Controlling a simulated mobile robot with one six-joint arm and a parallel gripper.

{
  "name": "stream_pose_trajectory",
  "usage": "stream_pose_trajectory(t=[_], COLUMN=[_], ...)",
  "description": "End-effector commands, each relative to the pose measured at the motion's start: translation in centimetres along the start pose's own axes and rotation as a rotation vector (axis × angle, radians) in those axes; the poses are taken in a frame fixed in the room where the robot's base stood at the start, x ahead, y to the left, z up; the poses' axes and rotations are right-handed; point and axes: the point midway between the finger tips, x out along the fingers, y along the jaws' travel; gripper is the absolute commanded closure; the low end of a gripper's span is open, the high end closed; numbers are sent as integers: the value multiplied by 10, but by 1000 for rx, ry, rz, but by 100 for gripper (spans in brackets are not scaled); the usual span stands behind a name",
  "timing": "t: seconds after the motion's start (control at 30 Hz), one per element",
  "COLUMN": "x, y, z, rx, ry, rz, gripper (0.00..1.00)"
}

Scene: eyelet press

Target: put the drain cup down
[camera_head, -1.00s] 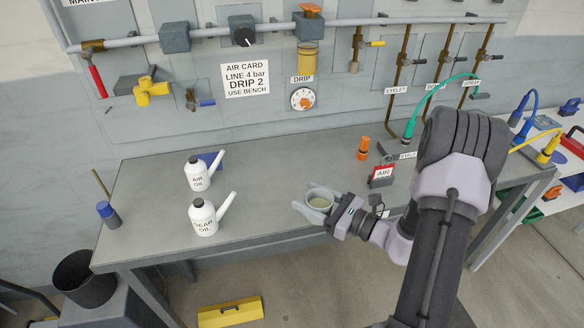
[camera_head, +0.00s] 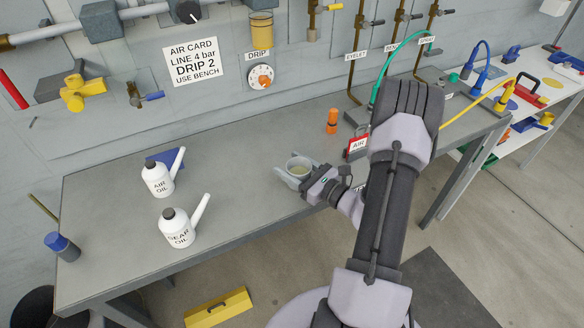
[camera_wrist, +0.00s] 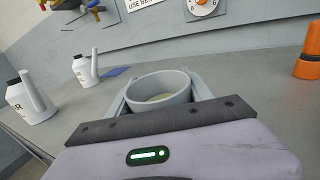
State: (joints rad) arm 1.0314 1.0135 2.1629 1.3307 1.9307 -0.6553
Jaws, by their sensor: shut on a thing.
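The drain cup (camera_head: 298,165) is a small grey cup with pale yellowish liquid in it. It is upright between the fingers of my gripper (camera_head: 289,176), which is shut on it. In the wrist view the cup (camera_wrist: 160,88) sits between the two fingers, with the bench top behind it. The cup is at the front part of the grey bench (camera_head: 240,160). I cannot tell whether its base touches the bench, because my gripper hides its lower part.
White AIR OIL (camera_head: 158,180) and GEAR OIL (camera_head: 177,230) bottles with long spouts stand to the left. An orange cylinder (camera_head: 332,121) and a red-and-white AIR sign (camera_head: 358,144) stand behind right. The bench between the bottles and cup is clear.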

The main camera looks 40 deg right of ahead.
Motion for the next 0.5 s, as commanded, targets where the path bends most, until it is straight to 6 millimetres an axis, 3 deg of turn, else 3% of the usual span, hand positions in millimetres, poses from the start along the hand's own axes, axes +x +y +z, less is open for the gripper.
stream_pose_trajectory(t=[0.33, 0.37, 0.43, 0.5], x=[0, 0, 0, 0], y=[0, 0, 0, 0], z=[-5, -4, -4, -4], rx=[-2, -2, -2, -2], ry=[-1, 0, 0, 0], rz=[1, 1, 1, 1], gripper=[82, 35, 21, 19])
